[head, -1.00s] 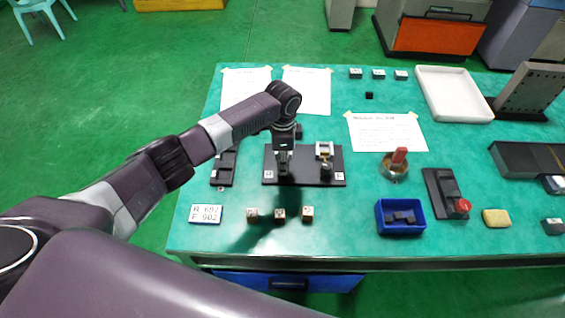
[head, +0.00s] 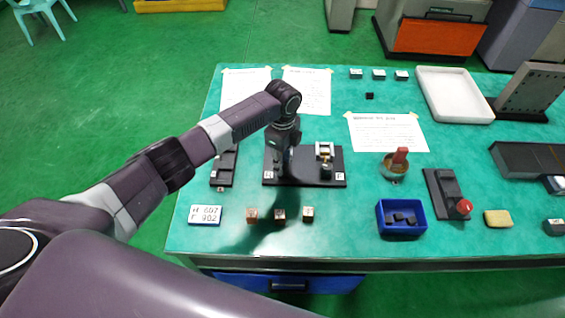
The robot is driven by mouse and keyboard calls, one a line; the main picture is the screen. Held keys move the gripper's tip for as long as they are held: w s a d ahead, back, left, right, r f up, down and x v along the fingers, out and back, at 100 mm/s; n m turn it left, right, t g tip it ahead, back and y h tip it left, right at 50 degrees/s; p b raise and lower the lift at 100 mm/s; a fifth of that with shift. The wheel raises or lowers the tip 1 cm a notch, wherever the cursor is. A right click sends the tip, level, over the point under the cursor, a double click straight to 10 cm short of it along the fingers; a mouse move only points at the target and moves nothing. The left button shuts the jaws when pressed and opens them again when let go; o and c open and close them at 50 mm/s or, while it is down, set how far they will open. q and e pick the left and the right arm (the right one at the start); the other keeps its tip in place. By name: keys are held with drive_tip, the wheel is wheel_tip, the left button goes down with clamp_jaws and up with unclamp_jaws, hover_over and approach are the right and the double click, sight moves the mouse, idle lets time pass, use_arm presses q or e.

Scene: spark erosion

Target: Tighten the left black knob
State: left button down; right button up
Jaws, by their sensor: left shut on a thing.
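A black base plate (head: 305,179) lies flat on the green table, with a small white label at each front corner. My left gripper (head: 284,172) points down over the left half of the plate, low and close to it. Its fingers are shut around the left black knob, which the gripper and wrist hide. On the plate's right half stands a metal block with a yellowish part (head: 325,150), and a dark knob-like piece (head: 326,170) is in front of it. My right gripper is out of view.
A black fixture (head: 224,168) lies left of the plate. Several small cubes (head: 280,215) and a number card (head: 205,215) are in front. A blue bin (head: 401,230), a red-handled tool (head: 399,160) and a red-button box (head: 444,190) stand to the right.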

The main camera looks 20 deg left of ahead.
use_arm(q)
drive_tip(key=shift+w+r, duration=0.1)
idle(0.3)
drive_tip(key=c, duration=1.6)
unclamp_jaws()
wheel_tip(320, 180, up, 12)
